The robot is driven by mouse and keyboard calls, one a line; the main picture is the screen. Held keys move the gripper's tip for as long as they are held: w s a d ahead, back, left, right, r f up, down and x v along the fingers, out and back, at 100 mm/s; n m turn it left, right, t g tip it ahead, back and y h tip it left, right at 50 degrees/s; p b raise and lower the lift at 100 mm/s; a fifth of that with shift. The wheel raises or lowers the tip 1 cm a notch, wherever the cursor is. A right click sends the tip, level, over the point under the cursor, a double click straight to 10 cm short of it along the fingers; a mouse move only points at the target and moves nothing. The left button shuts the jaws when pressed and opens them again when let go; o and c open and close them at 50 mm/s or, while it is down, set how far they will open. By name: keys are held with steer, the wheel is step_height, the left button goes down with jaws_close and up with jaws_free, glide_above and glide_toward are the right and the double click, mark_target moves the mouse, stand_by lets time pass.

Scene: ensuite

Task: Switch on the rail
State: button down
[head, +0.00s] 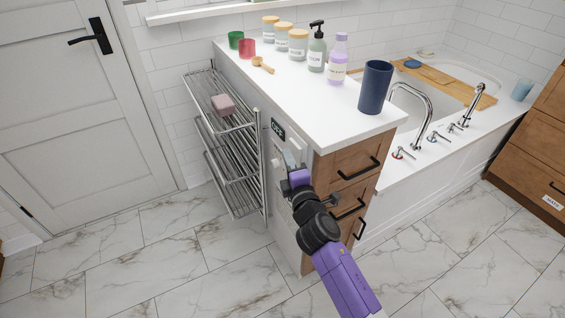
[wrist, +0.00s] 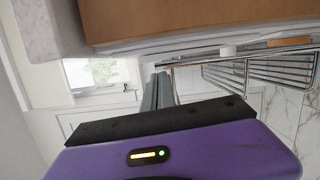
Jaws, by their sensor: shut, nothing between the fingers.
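The rail (head: 232,140) is a chrome rack with several tiers on the end panel of the white-topped cabinet. It also shows at the right of the wrist view (wrist: 262,72). A small dark display (head: 277,129), which seems to read OFF, is on that panel. Below it are white fittings (head: 294,148), partly hidden by my gripper. My gripper (head: 289,161) is shut and empty, close in front of these fittings; I cannot tell whether it touches them. Its closed fingers (wrist: 158,91) point forward in the wrist view. A small white knob (wrist: 228,51) shows beside the rail.
A pink block (head: 223,105) lies on the rail's top tier. The countertop (head: 305,100) holds cups, jars, bottles and a dark blue tumbler (head: 375,87). Drawer handles (head: 358,170) stick out right of my gripper. The marble floor at left is clear.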

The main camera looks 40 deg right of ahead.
steer(key=shift+s+d, duration=0.2)
steer(key=shift+d, duration=0.4)
steer(key=shift+r+p, duration=0.15)
steer(key=shift+p, duration=0.2)
